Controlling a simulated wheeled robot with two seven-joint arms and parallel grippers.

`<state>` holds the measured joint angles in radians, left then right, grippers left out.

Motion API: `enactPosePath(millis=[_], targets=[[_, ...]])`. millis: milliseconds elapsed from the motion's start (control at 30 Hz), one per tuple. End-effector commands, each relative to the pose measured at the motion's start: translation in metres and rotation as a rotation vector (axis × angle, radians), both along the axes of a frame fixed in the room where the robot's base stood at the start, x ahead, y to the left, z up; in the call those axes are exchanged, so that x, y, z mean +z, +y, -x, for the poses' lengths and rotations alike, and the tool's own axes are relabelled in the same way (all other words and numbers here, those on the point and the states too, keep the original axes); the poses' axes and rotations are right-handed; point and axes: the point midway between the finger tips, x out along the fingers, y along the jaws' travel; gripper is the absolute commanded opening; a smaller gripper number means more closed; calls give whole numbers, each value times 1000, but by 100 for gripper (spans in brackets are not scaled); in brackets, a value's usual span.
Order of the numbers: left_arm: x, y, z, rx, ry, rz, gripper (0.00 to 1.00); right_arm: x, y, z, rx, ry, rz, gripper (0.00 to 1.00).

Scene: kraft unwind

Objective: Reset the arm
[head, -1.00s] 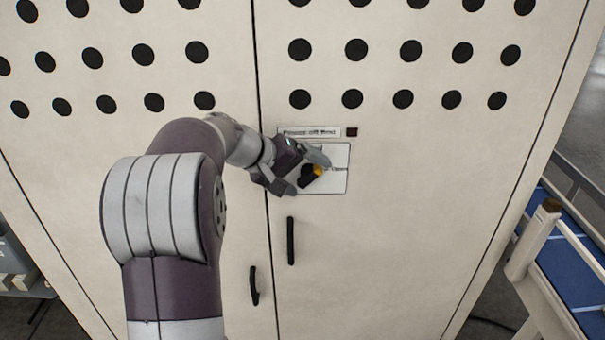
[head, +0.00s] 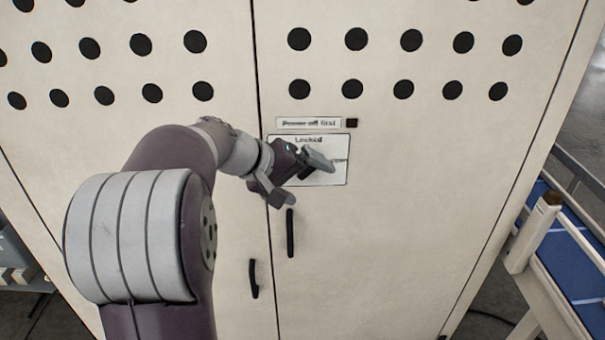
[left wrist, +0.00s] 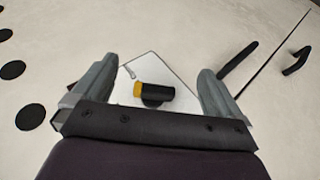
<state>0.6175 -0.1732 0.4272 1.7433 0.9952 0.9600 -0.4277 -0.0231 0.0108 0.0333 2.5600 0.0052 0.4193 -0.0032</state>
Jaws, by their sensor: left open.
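My left gripper (head: 302,180) is open in front of the switch plate (head: 338,173) on the right cabinet door. In the left wrist view its fingers (left wrist: 160,92) stand wide apart with nothing held between them. A black knob with a yellow end (left wrist: 155,91) sits on the white plate, seen between the fingers and apart from both. In the head view the gripper largely hides the knob. The word "Locked" shows at the top of the plate. My right gripper is not in view.
A label reading "Power off first" (head: 308,123) and a small dark square (head: 352,123) are above the plate. Two black door handles (head: 290,233) (head: 253,278) are below. A blue-topped conveyor or table (head: 572,265) stands at the right.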

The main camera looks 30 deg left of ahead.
Motion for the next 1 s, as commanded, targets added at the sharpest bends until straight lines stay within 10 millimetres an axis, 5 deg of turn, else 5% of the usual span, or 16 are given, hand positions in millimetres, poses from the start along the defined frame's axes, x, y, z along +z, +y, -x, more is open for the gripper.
enactPosePath(millis=[700,767,867,1000], targets=[[-2,-2,9,33,12,4,100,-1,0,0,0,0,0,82],[-21,8,17,82,78,-34,100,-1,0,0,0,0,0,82],[-84,13,55,105,280,-181,100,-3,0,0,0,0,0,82],[-171,-38,115,-207,470,-515,100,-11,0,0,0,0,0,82]])
